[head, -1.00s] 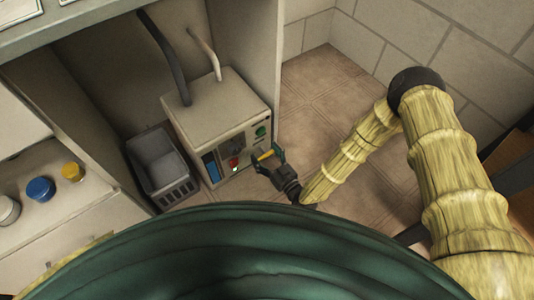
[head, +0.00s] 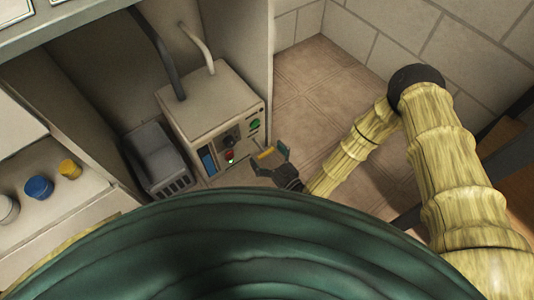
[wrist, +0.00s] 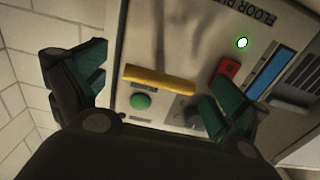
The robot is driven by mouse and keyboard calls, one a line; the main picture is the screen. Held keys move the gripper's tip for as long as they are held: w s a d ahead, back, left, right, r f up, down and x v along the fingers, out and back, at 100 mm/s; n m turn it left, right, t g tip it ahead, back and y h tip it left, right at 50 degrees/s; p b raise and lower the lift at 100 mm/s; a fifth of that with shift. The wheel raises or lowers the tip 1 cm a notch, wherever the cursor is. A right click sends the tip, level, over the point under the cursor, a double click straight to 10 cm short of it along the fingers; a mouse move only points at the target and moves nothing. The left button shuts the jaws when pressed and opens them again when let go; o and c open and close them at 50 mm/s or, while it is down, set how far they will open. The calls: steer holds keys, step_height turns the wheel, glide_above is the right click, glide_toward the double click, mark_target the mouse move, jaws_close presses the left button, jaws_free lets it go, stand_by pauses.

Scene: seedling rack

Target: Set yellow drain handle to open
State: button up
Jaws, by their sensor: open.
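The yellow drain handle (head: 267,154) is a straight bar on the front panel of a beige pump box (head: 205,104). In the wrist view the yellow handle (wrist: 160,79) lies nearly crosswise, tilting down to the right, above a round green button (wrist: 141,101). My gripper (head: 270,158) is in front of the panel. In the wrist view its green-padded fingers (wrist: 158,80) are open, one beyond each end of the handle. I see no clear contact, and the depth gap cannot be told. The right finger partly covers a dark knob (wrist: 193,112).
The panel also carries a red switch (wrist: 228,70), a lit green lamp (wrist: 242,43) and a blue strip (wrist: 267,75). A grey bin (head: 155,158) stands left of the box. A cabinet side wall (head: 240,45) rises behind; tiled floor (head: 315,85) is clear to the right.

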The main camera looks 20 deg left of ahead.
steer(key=v, duration=1.2)
steer(key=shift+f, duration=0.1)
stand_by(0.4)
